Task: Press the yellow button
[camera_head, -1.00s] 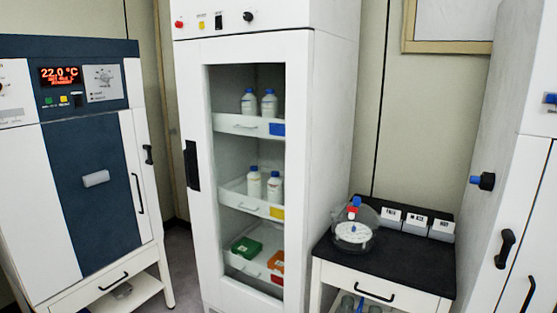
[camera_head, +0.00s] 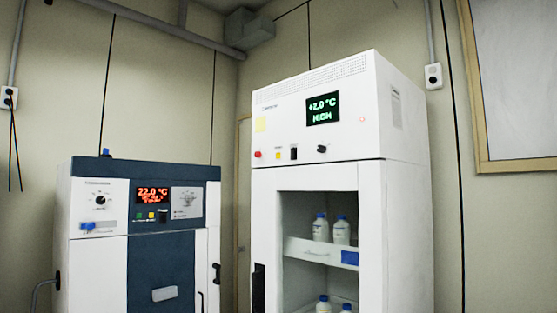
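Two small yellow buttons show. One yellow button (camera_head: 278,156) is on the upper front panel of the tall white cabinet (camera_head: 340,210), between a red button (camera_head: 258,155) and a black switch (camera_head: 294,153). Another small yellow button (camera_head: 151,215) is on the dark blue panel of the lower oven-like unit (camera_head: 165,255) at the left, under its red display, with a green button (camera_head: 139,216) beside it. Neither gripper is in view, so their state and distance from the buttons do not show.
The white cabinet has a green display (camera_head: 323,109), a black knob (camera_head: 321,149) and a glass door with bottles (camera_head: 320,228) on shelves behind it. The left unit has a red display (camera_head: 153,196) and a dial (camera_head: 101,200). A framed board (camera_head: 515,85) hangs at the right.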

